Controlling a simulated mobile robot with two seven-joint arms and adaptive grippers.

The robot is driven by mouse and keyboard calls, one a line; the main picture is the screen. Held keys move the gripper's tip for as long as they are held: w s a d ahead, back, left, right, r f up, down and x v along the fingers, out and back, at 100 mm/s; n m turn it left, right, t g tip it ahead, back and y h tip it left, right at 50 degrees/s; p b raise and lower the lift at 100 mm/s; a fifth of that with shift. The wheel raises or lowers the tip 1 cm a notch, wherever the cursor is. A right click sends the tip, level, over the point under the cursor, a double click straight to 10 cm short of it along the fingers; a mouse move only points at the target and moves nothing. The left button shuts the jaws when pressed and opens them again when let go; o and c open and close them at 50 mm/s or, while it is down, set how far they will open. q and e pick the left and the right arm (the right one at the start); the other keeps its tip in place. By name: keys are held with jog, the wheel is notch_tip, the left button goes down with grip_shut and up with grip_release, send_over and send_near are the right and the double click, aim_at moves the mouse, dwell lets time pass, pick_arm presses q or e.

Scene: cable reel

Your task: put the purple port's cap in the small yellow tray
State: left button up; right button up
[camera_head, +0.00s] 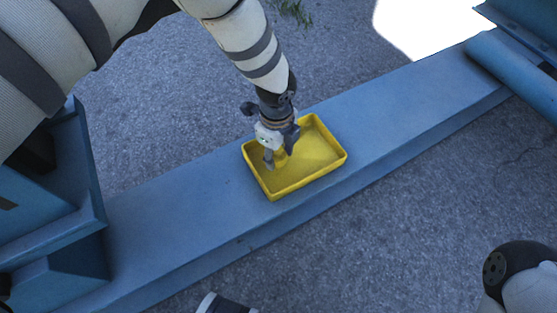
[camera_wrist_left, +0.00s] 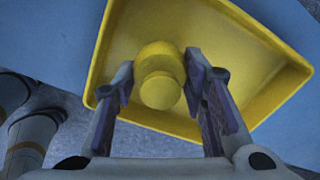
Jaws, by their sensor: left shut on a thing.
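The small yellow tray (camera_head: 325,180) lies on the blue beam, and its rim and floor also show in the left wrist view (camera_wrist_left: 262,112). My left gripper (camera_head: 281,152) points down over the left part of the tray, with its fingertips within the tray's outline. In the left wrist view my left gripper (camera_wrist_left: 160,72) is shut on a yellow round cap (camera_wrist_left: 160,90), which sits between its two fingers. The cap is mostly hidden by the fingers in the head view. I cannot tell whether it touches the tray floor. The purple port is not in view. My right gripper is not in view.
The blue beam (camera_head: 410,112) runs from lower left to upper right over grey ground. Blue uprights (camera_head: 60,210) stand at the left, and a blue tube (camera_head: 515,75) lies at the upper right. The beam right of the tray is clear.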

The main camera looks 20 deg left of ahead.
aim_at(277, 161)
pick_arm(q)
notch_tip(277, 161, down, 3)
jog(key=shift+s+f+b, duration=0.1)
jog(key=shift+s+b, duration=0.05)
jog(key=shift+b, duration=0.15)
jog(key=shift+r, duration=0.2)
grip_shut()
jog(key=shift+f, duration=0.15)
jog(key=o, duration=1.4)
grip_release()
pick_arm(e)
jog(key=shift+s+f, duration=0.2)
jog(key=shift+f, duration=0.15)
pick_arm(q)
notch_tip(277, 161, up, 12)
jog(key=p, duration=0.4)
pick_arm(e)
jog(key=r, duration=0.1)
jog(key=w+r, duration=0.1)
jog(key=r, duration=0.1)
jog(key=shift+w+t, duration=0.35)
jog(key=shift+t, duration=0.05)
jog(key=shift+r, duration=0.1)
